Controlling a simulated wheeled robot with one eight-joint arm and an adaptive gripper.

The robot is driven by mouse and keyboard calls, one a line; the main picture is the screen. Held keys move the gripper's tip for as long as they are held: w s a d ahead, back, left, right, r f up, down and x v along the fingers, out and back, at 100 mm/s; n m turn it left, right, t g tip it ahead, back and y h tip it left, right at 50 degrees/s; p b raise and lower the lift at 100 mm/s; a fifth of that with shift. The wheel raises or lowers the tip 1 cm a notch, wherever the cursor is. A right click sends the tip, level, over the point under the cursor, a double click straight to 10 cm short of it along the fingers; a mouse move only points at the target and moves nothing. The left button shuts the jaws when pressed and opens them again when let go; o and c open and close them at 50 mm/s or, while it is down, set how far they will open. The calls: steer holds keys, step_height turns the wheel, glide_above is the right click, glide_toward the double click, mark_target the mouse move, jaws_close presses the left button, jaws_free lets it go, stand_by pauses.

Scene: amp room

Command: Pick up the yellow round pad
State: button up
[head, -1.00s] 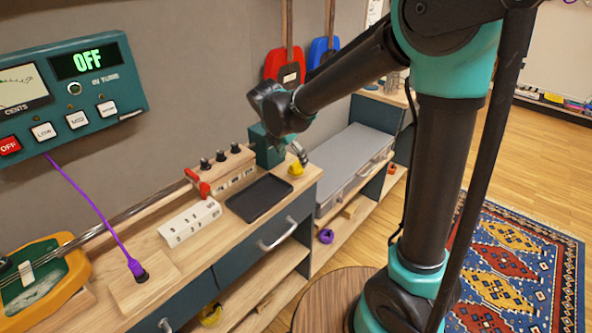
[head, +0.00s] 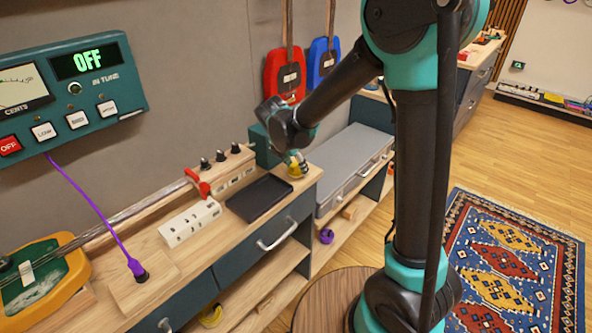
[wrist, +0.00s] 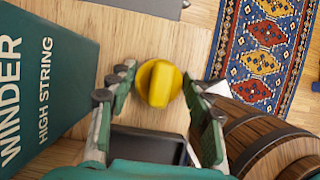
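The yellow round pad (wrist: 159,84) lies on the wooden counter in the wrist view, near the counter's edge. It has a raised ridge across its top. In the head view the yellow pad (head: 297,170) shows at the right end of the counter, partly hidden by my gripper. My gripper (wrist: 157,88) is open, with one finger on each side of the pad. The fingers appear apart from it, with a gap on both sides. In the head view my gripper (head: 297,160) is pointed down over the pad.
A dark green winder box (wrist: 45,85) stands close on the left in the wrist view. A black tray (head: 258,197) lies beside the pad on the counter. A grey case (head: 352,165) sits to the right. A white block (head: 190,222) lies left of the tray.

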mark_target(296, 162)
steer(key=c, duration=0.8)
steer(key=shift+r, duration=0.15)
step_height(296, 162, up, 20)
steer(key=shift+f, duration=0.15)
